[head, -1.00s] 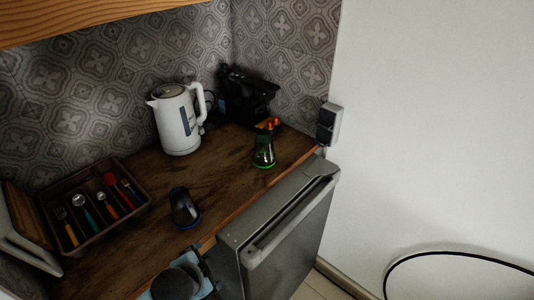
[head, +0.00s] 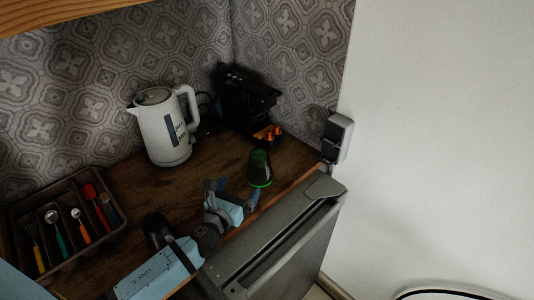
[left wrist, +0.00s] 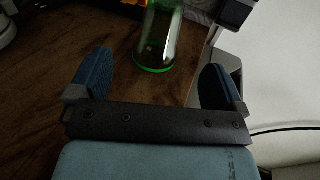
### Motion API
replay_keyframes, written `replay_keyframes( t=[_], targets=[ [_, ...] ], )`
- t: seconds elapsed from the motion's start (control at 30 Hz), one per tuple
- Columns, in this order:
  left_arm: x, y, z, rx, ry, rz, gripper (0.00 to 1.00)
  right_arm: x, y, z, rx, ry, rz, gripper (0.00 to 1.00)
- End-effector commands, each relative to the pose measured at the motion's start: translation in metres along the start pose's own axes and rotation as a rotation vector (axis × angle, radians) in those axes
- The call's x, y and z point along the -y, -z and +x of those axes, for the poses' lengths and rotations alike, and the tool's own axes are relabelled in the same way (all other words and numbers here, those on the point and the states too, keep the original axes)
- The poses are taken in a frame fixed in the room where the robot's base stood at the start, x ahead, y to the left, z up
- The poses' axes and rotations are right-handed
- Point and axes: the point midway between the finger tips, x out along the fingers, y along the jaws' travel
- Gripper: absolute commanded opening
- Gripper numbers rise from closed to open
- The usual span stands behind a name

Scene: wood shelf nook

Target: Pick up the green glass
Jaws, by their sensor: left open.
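The green glass (head: 260,169) stands on the wooden counter (head: 207,168) near its right end, with a bright green rim at its base. In the left wrist view the green glass (left wrist: 158,38) is at the top middle, its upper part cut off by the frame edge. My left gripper (head: 233,193) is open and empty, just short of the glass on the near side. In the left wrist view the blue fingertips of my left gripper (left wrist: 156,82) are wide apart, with the glass ahead of the gap between them. My right gripper is out of view.
A white kettle (head: 165,130) and a black machine (head: 245,105) stand behind. A dark cup (head: 154,226) is partly hidden by my left arm. A cutlery tray (head: 68,222) sits at left. A grey appliance (head: 285,240) borders the counter's front; a wall socket (head: 337,138) is right.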

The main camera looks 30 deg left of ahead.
Motion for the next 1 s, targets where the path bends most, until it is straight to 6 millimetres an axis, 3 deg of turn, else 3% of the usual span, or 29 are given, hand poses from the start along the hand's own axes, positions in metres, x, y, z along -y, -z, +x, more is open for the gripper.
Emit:
replay_keyframes(
  t=[0.27,0.4,0.67,1.0],
  targets=[
    [0.001,-0.002,0.045,0.004,0.002,0.009,0.96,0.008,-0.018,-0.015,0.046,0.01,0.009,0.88],
    [0.001,-0.001,0.07,0.003,0.002,0.009,0.96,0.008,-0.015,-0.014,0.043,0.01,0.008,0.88],
    [0.001,0.001,0.09,0.001,0.001,0.007,0.96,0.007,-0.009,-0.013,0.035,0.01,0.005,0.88],
    [0.003,0.005,0.134,0.0,0.001,0.007,0.96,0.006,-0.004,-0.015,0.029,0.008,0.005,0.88]
  ],
)
